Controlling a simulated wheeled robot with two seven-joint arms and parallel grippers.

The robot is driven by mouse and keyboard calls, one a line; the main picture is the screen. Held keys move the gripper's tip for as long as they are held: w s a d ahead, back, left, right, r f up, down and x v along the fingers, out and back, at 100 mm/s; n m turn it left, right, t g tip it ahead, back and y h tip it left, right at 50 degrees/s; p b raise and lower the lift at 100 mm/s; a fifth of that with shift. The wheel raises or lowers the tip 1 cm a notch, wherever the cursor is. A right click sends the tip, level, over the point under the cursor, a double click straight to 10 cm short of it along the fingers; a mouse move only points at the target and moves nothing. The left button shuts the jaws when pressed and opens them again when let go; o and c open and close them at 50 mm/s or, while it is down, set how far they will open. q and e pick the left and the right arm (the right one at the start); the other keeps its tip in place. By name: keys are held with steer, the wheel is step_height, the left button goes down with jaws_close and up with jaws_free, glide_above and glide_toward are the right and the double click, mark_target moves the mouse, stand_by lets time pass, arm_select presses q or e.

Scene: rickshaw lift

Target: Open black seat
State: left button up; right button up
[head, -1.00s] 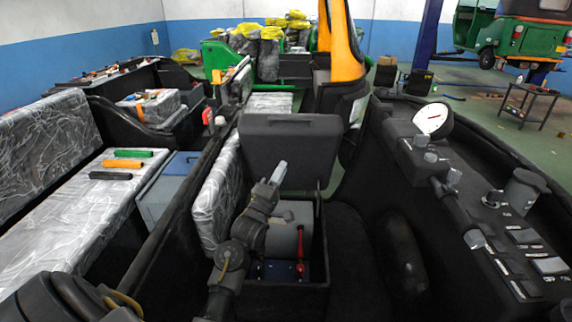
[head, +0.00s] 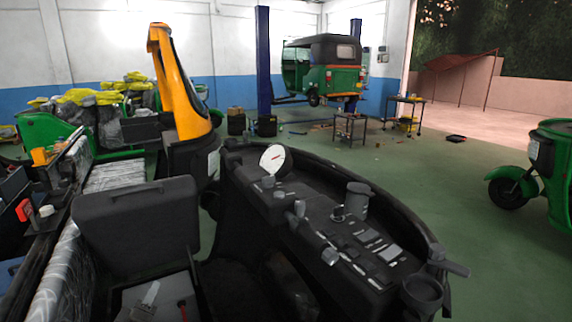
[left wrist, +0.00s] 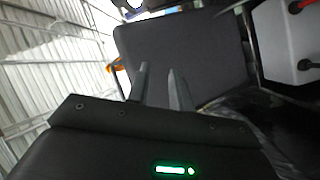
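The black seat (head: 137,225) stands raised and tilted up at the lower left of the head view. Below it is an uncovered compartment holding a grey box and a red part (head: 182,308). My right gripper is not in view.
The dashboard with a white gauge (head: 276,159) and levers lies right of the seat. A yellow-orange pillar (head: 180,85) rises behind it. A green rickshaw (head: 323,72) is on a lift at the back. Open green floor (head: 420,170) lies to the right.

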arm_select(q)
steer(key=s+d+f+m+g, duration=0.4)
steer(key=s+f, duration=0.3)
steer(key=s, duration=0.1)
steer(key=s+d+f+m+g, duration=0.35)
steer(key=s+f+g, duration=0.2)
steer(key=s, duration=0.25)
steer(key=s+d+f+m+g+h, duration=0.1)
steer(key=s+d+f+m+g, duration=0.15)
steer(key=s, duration=0.65)
steer(key=s+d+f+m+g, duration=0.1)
steer(key=s+d+m+g, duration=0.2)
steer(key=s, duration=0.5)
step_height(320, 180, down, 28)
steer(key=s+a+m+g, duration=0.1)
steer(key=s, duration=0.1)
steer(key=s+a+f+g, duration=0.1)
steer(key=s+a+f, duration=0.2)
steer(key=s+f, duration=1.1)
steer(key=shift+s+a, duration=0.15)
steer(key=shift+s, duration=0.5)
steer(key=shift+s+f, duration=0.15)
steer(key=shift+s, duration=0.05)
